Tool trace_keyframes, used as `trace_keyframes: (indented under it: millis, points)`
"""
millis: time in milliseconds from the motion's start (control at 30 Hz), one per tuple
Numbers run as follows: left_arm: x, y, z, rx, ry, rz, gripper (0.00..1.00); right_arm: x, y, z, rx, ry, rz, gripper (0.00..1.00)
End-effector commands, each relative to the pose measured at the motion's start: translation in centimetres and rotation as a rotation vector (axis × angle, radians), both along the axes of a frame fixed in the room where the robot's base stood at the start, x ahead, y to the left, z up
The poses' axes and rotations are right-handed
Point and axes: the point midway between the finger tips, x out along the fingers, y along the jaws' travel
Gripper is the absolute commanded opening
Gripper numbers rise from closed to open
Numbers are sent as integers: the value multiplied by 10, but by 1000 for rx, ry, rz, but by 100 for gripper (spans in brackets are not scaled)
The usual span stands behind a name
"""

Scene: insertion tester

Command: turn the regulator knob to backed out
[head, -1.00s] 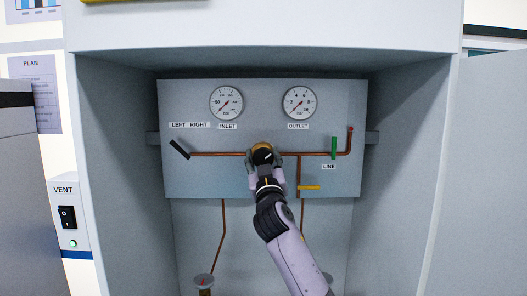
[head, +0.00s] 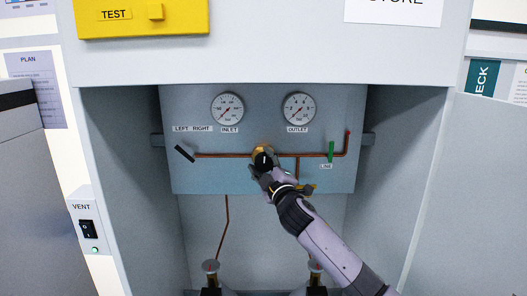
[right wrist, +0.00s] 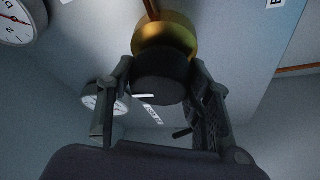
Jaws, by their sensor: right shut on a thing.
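The regulator knob is black with a white mark, on a brass regulator body (head: 262,150) in the middle of the panel's copper pipe. My right gripper (head: 266,164) is at the knob in the head view and hides much of it. In the right wrist view the black knob (right wrist: 160,88) sits between the two fingers of my right gripper (right wrist: 163,92), with the brass body (right wrist: 165,38) behind it. The white mark (right wrist: 143,96) shows on the knob's face. The right gripper is shut on the knob. My left gripper is not in view.
Cylinder tops (head: 211,268) stand below. Cabinet walls bound both sides.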

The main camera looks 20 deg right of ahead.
Motion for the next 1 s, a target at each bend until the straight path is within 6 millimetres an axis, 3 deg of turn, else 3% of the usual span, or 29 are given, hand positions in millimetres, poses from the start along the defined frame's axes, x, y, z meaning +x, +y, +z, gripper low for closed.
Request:
trace_keyframes:
  millis: [200,733,767,1000]
  points:
    - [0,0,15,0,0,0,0,0,0,1,-65,20,1,19]
    - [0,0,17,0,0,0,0,0,1,-2,-87,25,0,19]
    - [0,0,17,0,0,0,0,0,1,-2,-87,25,0,48]
    - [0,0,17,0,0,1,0,0,0,-1,-85,25,0,64]
